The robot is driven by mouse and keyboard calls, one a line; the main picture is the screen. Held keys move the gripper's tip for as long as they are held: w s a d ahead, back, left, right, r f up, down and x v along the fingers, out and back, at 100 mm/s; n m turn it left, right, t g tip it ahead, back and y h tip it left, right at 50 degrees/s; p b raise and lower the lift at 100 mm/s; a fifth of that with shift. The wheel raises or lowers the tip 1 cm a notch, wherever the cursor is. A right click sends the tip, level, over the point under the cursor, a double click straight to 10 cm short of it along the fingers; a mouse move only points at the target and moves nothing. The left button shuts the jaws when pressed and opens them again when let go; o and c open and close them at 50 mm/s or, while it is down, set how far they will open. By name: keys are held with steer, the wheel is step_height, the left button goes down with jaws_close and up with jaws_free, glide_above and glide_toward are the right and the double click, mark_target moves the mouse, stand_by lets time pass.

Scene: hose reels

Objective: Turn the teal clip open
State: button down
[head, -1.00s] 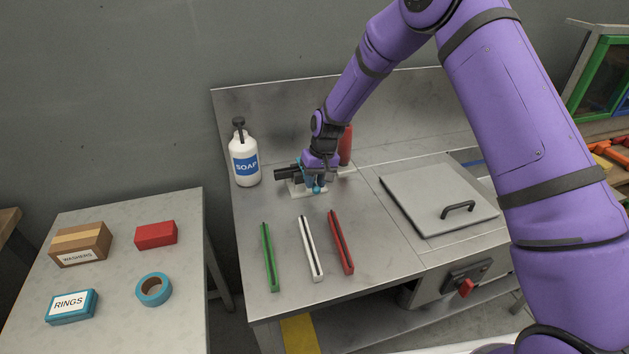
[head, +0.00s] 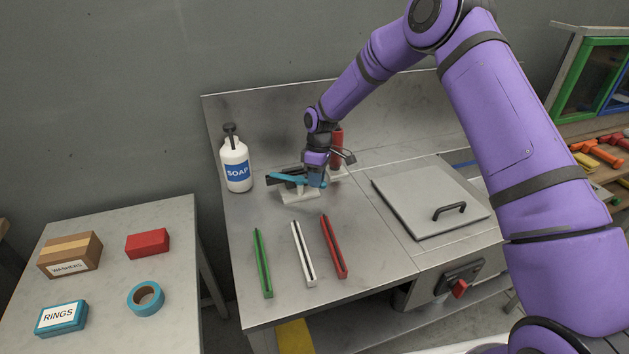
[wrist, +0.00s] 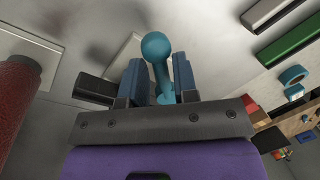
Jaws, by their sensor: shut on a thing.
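The teal clip (head: 285,178) is a lever with a ball end, on a pale base (head: 299,197) that lies on the metal bench. In the head view it lies sideways, its free end to the left. In the wrist view its teal ball (wrist: 156,46) sticks out past my fingertips. My gripper (head: 316,181) is shut on the clip; in the wrist view my gripper (wrist: 160,75) has one blue finger on each side of its stem. The clip's pivot is hidden by my gripper.
A red cylinder (head: 337,145) stands close behind my gripper. A soap bottle (head: 236,165) stands to the left. Green (head: 262,262), white (head: 303,255) and red (head: 334,247) rails lie in front. A lidded hatch (head: 420,200) is to the right.

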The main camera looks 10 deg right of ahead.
steer(key=w+n, duration=0.1)
steer(key=n, duration=0.2)
steer(key=shift+w+d+n+h, duration=0.2)
steer(key=shift+w+n+h, duration=0.15)
steer(key=shift+n+h, duration=0.05)
steer(key=shift+w+n+h, duration=0.15)
steer(key=shift+w+n, duration=0.25)
steer(key=shift+n, duration=0.5)
steer(key=shift+w+n+h, duration=0.15)
steer(key=shift+w+n, duration=0.25)
steer(key=shift+n, duration=0.5)
steer(key=shift+w, duration=0.1)
steer(key=c, duration=1.1)
jaws_free()
steer(key=shift+a, duration=0.1)
step_height(320, 180, up, 11)
steer(key=w, duration=0.2)
steer(key=shift+a+f, duration=0.2)
